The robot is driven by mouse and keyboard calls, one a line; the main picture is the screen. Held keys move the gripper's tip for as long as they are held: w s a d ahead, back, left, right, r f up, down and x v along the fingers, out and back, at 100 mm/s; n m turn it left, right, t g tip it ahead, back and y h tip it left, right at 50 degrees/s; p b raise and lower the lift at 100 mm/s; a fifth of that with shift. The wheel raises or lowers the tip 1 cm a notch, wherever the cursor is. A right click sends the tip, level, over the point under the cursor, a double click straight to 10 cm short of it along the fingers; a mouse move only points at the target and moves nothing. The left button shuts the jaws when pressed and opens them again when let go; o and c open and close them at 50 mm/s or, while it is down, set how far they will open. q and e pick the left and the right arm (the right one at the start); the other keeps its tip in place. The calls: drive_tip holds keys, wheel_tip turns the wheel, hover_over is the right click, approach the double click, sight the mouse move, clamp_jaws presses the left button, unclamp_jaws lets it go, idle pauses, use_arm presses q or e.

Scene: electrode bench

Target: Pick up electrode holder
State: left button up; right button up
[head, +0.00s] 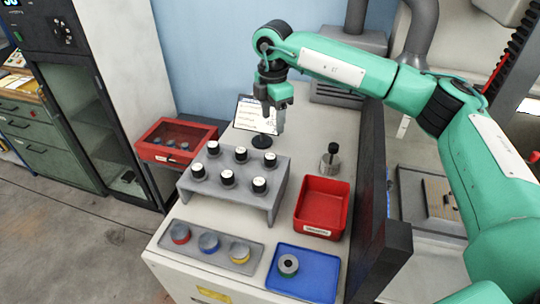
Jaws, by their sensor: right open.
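Several black holders with white tops stand upright in a grey rack (236,194) on the bench; one is the front right holder (259,187). A metal piece with a black stem (331,160) stands alone on the bench right of the rack. A round grey piece with a green band (288,265) sits on a blue tray (302,284). Which piece is the electrode holder I cannot tell for sure. My right gripper (275,126) points down above the back of the bench, behind the rack, open and apart from these pieces. My left gripper is not in view.
A red bin (321,212) stands right of the rack. A grey strip (211,252) with red, blue and yellow round pieces lies in front. A red-lidded box (176,142) is at left. A display stand (256,121) is behind the rack. A dark panel (369,200) edges the bench's right.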

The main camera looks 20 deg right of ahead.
drive_tip(key=p, duration=0.2)
hover_over(270, 156)
drive_tip(key=f, duration=0.4)
drive_tip(key=shift+s+d+f, duration=0.3)
drive_tip(key=shift+f, duration=0.1)
drive_tip(key=f, duration=0.2)
drive_tip(key=shift+w+f, duration=0.25)
drive_tip(key=shift+f, duration=0.15)
drive_tip(key=shift+f+p, duration=0.1)
drive_tip(key=shift+p, duration=0.2)
drive_tip(key=f+p, duration=0.1)
drive_tip(key=f, duration=0.1)
drive_tip(key=f+p, duration=0.1)
drive_tip(key=f, duration=0.1)
drive_tip(key=shift+w+a+p, duration=0.1)
drive_tip(key=shift+a+p, duration=0.15)
drive_tip(key=shift+p, duration=0.1)
drive_tip(key=shift+f, duration=0.5)
drive_tip(key=c, duration=1.1)
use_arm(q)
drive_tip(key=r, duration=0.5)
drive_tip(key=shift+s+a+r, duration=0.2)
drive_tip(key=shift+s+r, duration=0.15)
use_arm(e)
drive_tip(key=shift+c, duration=0.7)
drive_tip(key=shift+r, duration=0.1)
